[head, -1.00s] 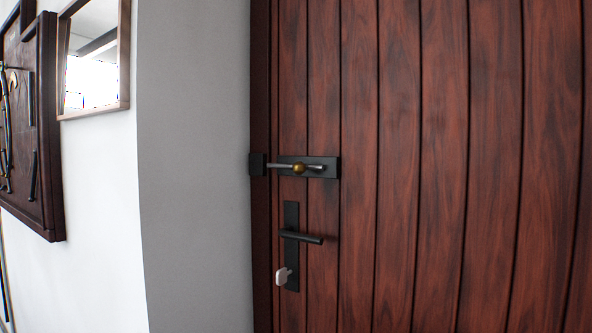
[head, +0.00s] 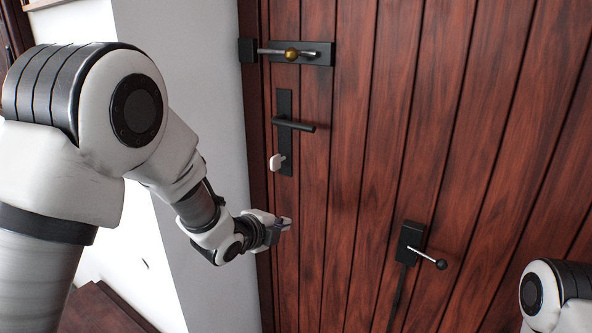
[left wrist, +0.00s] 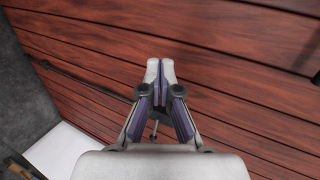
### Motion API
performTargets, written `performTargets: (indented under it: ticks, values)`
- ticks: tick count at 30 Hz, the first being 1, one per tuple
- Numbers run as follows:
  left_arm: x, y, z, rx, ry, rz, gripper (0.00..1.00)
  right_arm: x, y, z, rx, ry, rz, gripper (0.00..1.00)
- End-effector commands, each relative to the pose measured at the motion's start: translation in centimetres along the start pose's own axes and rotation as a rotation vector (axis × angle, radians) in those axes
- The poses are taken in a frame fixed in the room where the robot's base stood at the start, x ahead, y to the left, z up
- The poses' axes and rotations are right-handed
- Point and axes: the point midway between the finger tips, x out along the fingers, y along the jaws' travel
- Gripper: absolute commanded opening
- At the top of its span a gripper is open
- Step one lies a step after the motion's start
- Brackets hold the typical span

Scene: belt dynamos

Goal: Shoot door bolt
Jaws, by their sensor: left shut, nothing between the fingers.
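The door bolt (head: 310,53) is a silver rod with a brass knob on a black plate, high on the dark red wooden door (head: 350,150). Its left end reaches toward a black keeper (head: 247,50) on the frame; I cannot tell whether it is inside. My left gripper (head: 286,224) is shut and empty, well below the bolt and the door handle. In the left wrist view the left fingertips (left wrist: 161,68) are together, with door planks behind. The bolt is not recognisable there. My right gripper is out of view; part of my right arm shows at the lower right.
A black door handle (head: 295,124) with a white key (head: 277,161) sits below the bolt. A black lever box (head: 411,241) with a ball-ended rod is lower right on the door. A grey wall (head: 190,110) flanks the door at left.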

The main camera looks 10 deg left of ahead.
Motion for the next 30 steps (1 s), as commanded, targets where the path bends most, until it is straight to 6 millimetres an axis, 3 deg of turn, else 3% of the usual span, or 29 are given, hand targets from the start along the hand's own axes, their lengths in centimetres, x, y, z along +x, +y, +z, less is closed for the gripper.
performTargets:
  ticks: [1, 6, 9, 12, 17, 26, 30]
  values:
    - [-1.4, -5.1, -0.2, 0.038, -0.001, -0.076, 0.00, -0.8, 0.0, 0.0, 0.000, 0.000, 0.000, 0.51]
    - [-7.4, -18.6, -1.4, 0.137, -0.015, -0.295, 0.00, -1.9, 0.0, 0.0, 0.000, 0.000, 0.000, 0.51]
    - [-11.4, -24.2, -2.1, 0.173, -0.029, -0.394, 0.00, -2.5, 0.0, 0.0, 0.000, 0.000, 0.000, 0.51]
    - [-14.2, -27.3, -2.7, 0.194, -0.038, -0.455, 0.00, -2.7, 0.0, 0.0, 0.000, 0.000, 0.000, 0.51]
    - [-15.7, -28.8, -2.9, 0.203, -0.043, -0.487, 0.00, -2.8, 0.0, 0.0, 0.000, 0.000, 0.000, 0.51]
    - [-15.4, -28.8, -2.9, 0.202, -0.042, -0.486, 0.00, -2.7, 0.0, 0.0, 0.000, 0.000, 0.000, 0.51]
    - [-14.2, -29.3, -2.9, 0.203, -0.042, -0.485, 0.00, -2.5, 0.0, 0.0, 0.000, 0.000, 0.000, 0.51]
